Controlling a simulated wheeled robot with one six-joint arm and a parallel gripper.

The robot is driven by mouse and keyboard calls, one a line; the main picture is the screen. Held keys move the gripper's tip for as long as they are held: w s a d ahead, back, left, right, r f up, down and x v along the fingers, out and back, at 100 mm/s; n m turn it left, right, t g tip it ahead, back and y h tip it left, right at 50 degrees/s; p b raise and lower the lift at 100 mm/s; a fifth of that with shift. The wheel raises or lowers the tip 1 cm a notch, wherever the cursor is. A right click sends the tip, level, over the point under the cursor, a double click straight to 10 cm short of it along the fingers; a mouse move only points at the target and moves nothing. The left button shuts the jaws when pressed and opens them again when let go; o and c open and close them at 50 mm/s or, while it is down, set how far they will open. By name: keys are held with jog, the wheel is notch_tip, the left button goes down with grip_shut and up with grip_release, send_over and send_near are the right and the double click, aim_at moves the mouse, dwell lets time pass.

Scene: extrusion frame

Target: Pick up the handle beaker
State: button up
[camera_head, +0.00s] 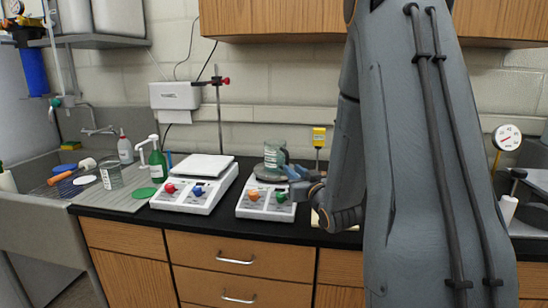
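A clear glass beaker (273,152) stands upright on the dark round plate of the right-hand hotplate stirrer (267,206). A greyish shape at its right side may be its handle, but it is too small to be sure. My gripper (290,173) is just to the right of the beaker's lower part, low over the hotplate. It is small in the view, and I cannot tell whether its fingers touch the beaker or how far apart they are. Another glass vessel (111,176) stands at the left on the draining board.
A second hotplate stirrer (195,188) with a white square top stands to the left. A green bottle (157,164) stands beside it. A metal stand (217,110) and a yellow device (319,137) are behind. My arm hides much of the right counter. The sink (40,225) is at the left.

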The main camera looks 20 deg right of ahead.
aim_at(280, 157)
jog(key=shift+w+d+p, duration=0.15)
jog(key=shift+w+p, duration=0.5)
jog(key=shift+w, duration=0.9)
jog(key=shift+w+d+p, duration=0.1)
jog(key=shift+w+p, duration=0.5)
jog(key=shift+w, duration=0.95)
grip_shut()
